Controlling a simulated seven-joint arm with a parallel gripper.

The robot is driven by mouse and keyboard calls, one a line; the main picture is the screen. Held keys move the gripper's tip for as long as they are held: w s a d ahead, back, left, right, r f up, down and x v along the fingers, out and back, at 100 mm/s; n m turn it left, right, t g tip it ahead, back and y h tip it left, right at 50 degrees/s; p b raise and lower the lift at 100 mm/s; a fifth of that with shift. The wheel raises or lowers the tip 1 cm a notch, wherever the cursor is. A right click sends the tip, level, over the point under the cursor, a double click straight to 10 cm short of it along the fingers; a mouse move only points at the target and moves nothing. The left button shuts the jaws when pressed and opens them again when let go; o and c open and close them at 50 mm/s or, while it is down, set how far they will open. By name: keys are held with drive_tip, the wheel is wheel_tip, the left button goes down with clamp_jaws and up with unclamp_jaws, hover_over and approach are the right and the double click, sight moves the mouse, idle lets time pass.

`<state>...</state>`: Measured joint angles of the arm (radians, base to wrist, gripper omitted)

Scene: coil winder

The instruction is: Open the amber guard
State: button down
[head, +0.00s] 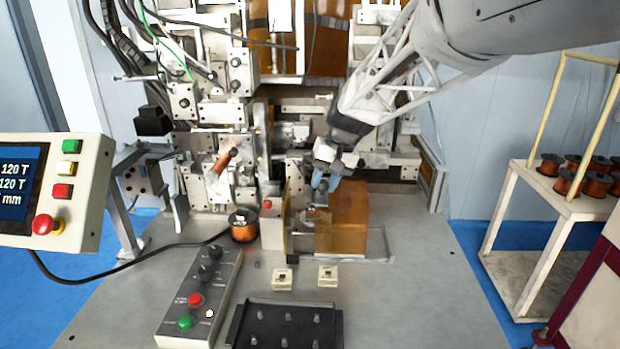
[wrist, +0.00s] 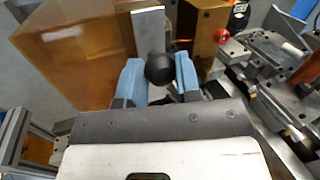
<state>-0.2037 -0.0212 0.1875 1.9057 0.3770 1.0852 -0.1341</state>
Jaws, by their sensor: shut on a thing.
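The amber guard (head: 345,222) is a see-through amber box standing on the machine bed, right of the centre of the head view. It fills the upper left of the wrist view (wrist: 75,50). My gripper (head: 326,183) reaches down to the upper left edge of the guard. In the wrist view its blue fingers (wrist: 160,80) are closed on both sides of a round black knob (wrist: 160,67). A flat grey metal strip (wrist: 148,30) stands right behind the knob, beside the guard. The knob is hidden by the fingers in the head view.
A red-knobbed post (head: 267,205) stands left of the guard. A copper spool (head: 243,225), a button box (head: 202,300), two small cream blocks (head: 283,279) and a black tray (head: 287,325) lie in front. The bed is clear to the guard's right.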

sight(335, 197)
drive_tip(key=shift+d, duration=2.1)
drive_tip(key=c, duration=0.8)
unclamp_jaws()
drive_tip(key=v, duration=0.7)
drive_tip(key=shift+r, duration=0.4)
drive_tip(key=shift+d, duration=0.1)
